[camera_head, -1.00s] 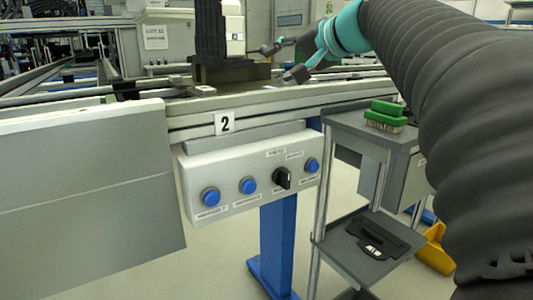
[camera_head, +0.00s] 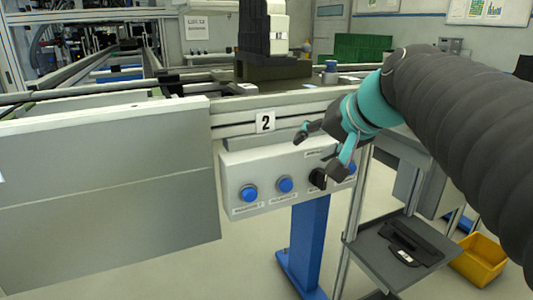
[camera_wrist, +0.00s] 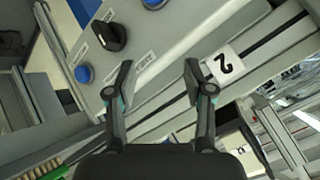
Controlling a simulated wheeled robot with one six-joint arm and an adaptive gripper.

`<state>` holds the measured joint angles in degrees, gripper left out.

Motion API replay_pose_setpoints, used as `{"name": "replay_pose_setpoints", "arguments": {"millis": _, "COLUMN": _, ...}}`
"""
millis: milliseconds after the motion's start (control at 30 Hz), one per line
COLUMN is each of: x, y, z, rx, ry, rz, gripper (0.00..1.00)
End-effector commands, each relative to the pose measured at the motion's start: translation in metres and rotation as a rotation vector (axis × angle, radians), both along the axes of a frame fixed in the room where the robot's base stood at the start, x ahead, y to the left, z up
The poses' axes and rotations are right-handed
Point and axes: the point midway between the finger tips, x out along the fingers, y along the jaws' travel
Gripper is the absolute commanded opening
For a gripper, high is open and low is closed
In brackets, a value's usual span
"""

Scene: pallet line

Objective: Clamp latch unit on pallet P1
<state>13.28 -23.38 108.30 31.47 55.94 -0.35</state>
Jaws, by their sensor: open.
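A white control panel (camera_head: 275,204) is fixed under the rail by the sign "2". It has a black rotary knob (camera_head: 318,179) and blue buttons, one of them at its left end (camera_head: 249,193). My gripper (camera_head: 318,152) is open and empty in front of the panel's upper right part, partly covering the knob and rightmost button. In the wrist view, the open fingers (camera_wrist: 157,80) point at the panel's edge, and the knob (camera_wrist: 110,36) lies up and left of them, apart. A black and white unit (camera_head: 264,26) stands upright on a dark block (camera_head: 272,68) on the line.
A grey cart (camera_head: 395,250) with a black item on its lower shelf stands right of the panel. A yellow bin (camera_head: 480,259) is on the floor. A large grey plate (camera_head: 105,190) hangs at the left. A green-backed brush (camera_wrist: 28,160) shows in the wrist view.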

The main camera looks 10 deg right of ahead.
Motion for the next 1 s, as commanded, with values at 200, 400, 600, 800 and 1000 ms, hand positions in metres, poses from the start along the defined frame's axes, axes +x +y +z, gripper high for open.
{"name": "replay_pose_setpoints", "arguments": {"millis": 200, "x": -0.014, "y": 0.003, "z": -0.017, "rx": -0.044, "ry": 0.028, "rz": 0.013, "gripper": 0.52}}
{"name": "replay_pose_setpoints", "arguments": {"millis": 400, "x": -0.018, "y": 0.003, "z": -0.022, "rx": -0.056, "ry": 0.035, "rz": 0.018, "gripper": 0.52}}
{"name": "replay_pose_setpoints", "arguments": {"millis": 600, "x": -0.018, "y": 0.003, "z": -0.022, "rx": -0.056, "ry": 0.036, "rz": 0.017, "gripper": 0.52}}
{"name": "replay_pose_setpoints", "arguments": {"millis": 800, "x": -0.034, "y": 0.006, "z": -0.043, "rx": -0.099, "ry": 0.063, "rz": 0.034, "gripper": 0.05}}
{"name": "replay_pose_setpoints", "arguments": {"millis": 1000, "x": -0.094, "y": 0.008, "z": -0.122, "rx": -0.282, "ry": 0.157, "rz": 0.109, "gripper": 0.00}}
